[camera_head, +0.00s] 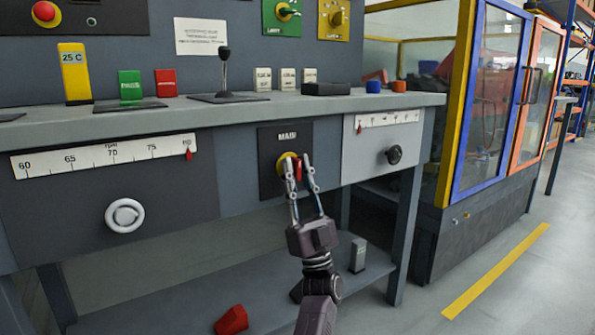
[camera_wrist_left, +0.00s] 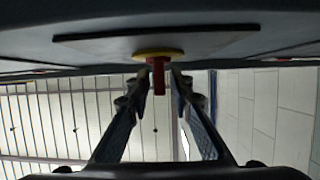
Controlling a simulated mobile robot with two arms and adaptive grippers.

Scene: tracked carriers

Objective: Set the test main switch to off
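The test main switch (camera_head: 264,163) is a dark plate labelled MAIN on the front of the bench, with a yellow disc and a red handle (camera_head: 298,168). In the left wrist view, the red handle (camera_wrist_left: 158,78) stands out from the yellow disc (camera_wrist_left: 158,54), between the two fingertips. My left gripper (camera_head: 298,165) is at the switch, its fingers on either side of the handle. In the left wrist view the fingertips (camera_wrist_left: 161,80) are close to the handle, with a narrow gap at the right one. The fingers partly hide the disc. My right gripper is not in view.
A lever (camera_head: 224,75) and several coloured blocks stand on the bench top. A red block (camera_head: 231,320) lies on the lower shelf.

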